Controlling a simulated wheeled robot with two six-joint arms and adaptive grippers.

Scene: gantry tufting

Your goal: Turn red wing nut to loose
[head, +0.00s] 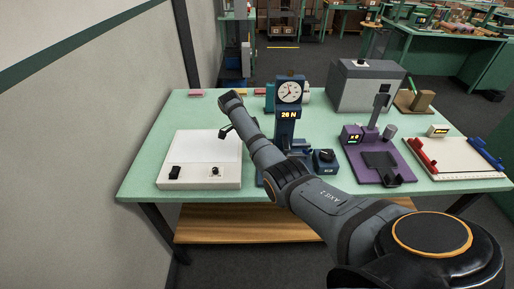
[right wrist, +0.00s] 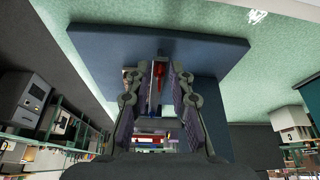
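A small red piece (right wrist: 158,73), which looks like the red wing nut, shows in the right wrist view in front of a dark blue plate (right wrist: 115,42). My right gripper (right wrist: 157,85) has one finger on each side of it, with a visible gap to each; it looks open. In the head view my right arm reaches in from the lower right across the blue gauge stand (head: 287,128), which carries a round dial and a "26 N" display. The arm covers part of the stand, and I cannot make out the wing nut there. My left gripper is in neither view.
A white box (head: 198,165) with black controls stands left on the green table (head: 150,176). A blue knob box (head: 325,162), a purple fixture (head: 372,168), a grey cabinet (head: 366,86) and a white board (head: 455,160) with red and blue handles stand to the right.

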